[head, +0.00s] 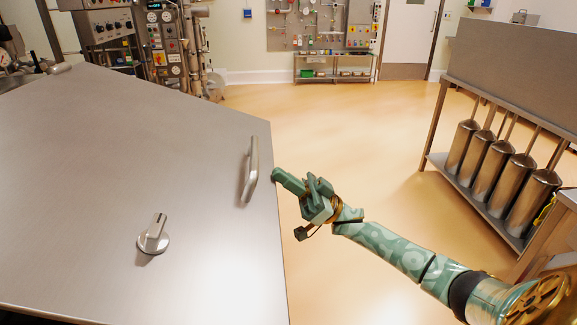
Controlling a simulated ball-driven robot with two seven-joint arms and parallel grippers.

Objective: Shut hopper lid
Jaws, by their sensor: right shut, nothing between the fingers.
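The hopper lid (90,190) is a large flat brushed-metal panel filling the left of the head view. An upright bar handle (251,170) sits near its right edge, and a round knob with a raised grip (154,237) sits lower on the panel. I cannot tell the lid's exact angle, and the hopper opening is not visible. My right gripper (278,175) is shut and empty, its tip pointing left at the lid's right edge, just right of the handle. I cannot tell whether it touches the edge. My left gripper is out of view.
A metal rack with several steel cylinders (495,175) stands at the right. Control panels and gauges (165,40) are behind the lid. A low shelf (335,68) stands by the far wall near a door (410,35). The yellow floor (340,130) between is clear.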

